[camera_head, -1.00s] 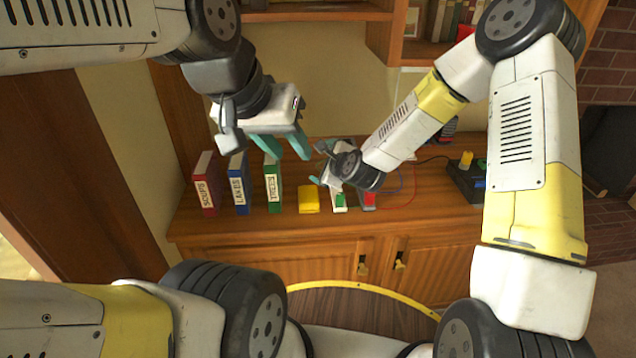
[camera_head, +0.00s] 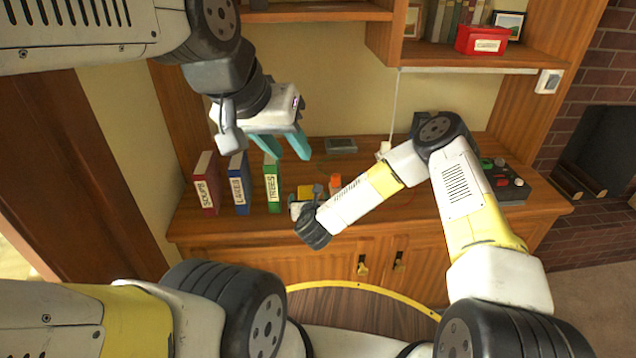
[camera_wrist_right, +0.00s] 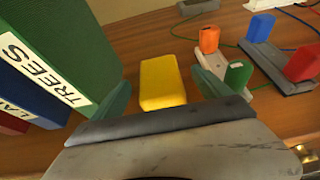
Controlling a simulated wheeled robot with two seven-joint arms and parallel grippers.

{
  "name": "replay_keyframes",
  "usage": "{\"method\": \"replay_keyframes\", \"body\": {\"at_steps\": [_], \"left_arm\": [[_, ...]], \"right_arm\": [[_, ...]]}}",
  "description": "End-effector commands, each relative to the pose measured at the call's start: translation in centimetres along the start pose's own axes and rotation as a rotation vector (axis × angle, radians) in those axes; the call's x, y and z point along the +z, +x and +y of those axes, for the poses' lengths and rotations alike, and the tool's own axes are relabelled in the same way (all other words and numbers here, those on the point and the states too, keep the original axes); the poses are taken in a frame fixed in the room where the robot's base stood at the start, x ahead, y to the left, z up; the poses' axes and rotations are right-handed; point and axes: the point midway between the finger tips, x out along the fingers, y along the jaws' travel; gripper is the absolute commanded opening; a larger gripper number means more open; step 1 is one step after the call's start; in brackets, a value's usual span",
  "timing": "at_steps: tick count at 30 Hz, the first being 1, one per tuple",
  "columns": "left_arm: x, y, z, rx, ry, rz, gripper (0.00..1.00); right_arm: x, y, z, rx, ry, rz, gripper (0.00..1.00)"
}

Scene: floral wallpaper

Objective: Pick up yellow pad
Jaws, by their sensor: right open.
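The yellow pad (camera_head: 305,191) lies on the wooden cabinet top, just right of the green TREES book, partly hidden by my right gripper in the head view. In the right wrist view the yellow pad (camera_wrist_right: 162,82) sits between the two teal fingers of my right gripper (camera_wrist_right: 162,98), with gaps on both sides. The right gripper is open, low over the cabinet top; in the head view its wrist hides most of it. My left gripper (camera_head: 281,146) is higher, above the books, its teal fingers apart and nothing between them.
The green TREES book (camera_head: 272,186), blue book (camera_head: 239,188) and red book (camera_head: 206,187) stand left of the pad. Right of it, in the right wrist view, are an orange block (camera_wrist_right: 208,39), green block (camera_wrist_right: 237,74), blue block (camera_wrist_right: 259,28) and red block (camera_wrist_right: 303,63) on bases with wires.

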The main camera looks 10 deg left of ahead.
Motion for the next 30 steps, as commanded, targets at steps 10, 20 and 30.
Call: {"method": "replay_keyframes", "body": {"at_steps": [10, 20, 30], "left_arm": [[0.0, 0.0, 0.0, 0.0, 0.0, 0.0, 0.36], [0.0, 0.0, 0.0, 0.0, 0.0, 0.0, 0.36], [0.0, 0.0, 0.0, 0.0, 0.0, 0.0, 0.36]], "right_arm": [[0.0, 3.5, 0.1, 0.0, -0.001, 0.0, 0.87], [0.1, 3.5, 0.1, 0.0, -0.002, 0.0, 0.54], [0.1, 3.5, 0.1, 0.0, -0.002, -0.001, 0.17]]}}
